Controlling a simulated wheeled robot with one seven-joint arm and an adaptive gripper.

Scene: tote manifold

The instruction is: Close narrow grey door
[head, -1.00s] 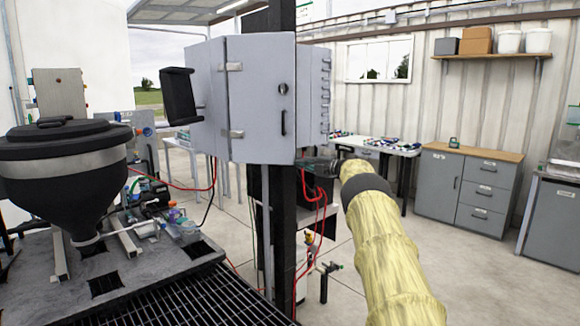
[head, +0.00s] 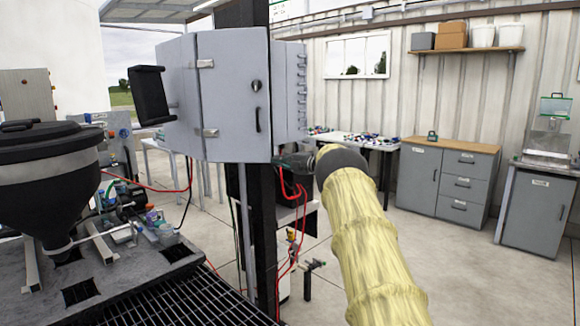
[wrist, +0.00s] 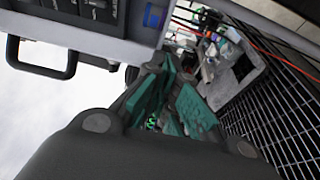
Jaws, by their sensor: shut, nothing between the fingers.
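A grey cabinet (head: 178,100) hangs on a dark post in the head view. Its narrow grey door (head: 235,95) has two hinges on its left edge and a round lock and black handle near its right edge. How far it stands open I cannot tell. My gripper (head: 288,160) is just below and right of the door's lower right corner, partly hidden behind the cabinet and my arm. In the wrist view my gripper (wrist: 170,108) shows its teal finger pads close together, with nothing between them. A grey part of the cabinet (wrist: 95,42) is above left of the fingers.
A black bracket (head: 151,95) sticks out on the cabinet's left. The dark post (head: 262,215) runs down below it, with red cables (head: 290,190) near my gripper. A black hopper (head: 40,180) stands on a grated bench at left. Floor at right is clear.

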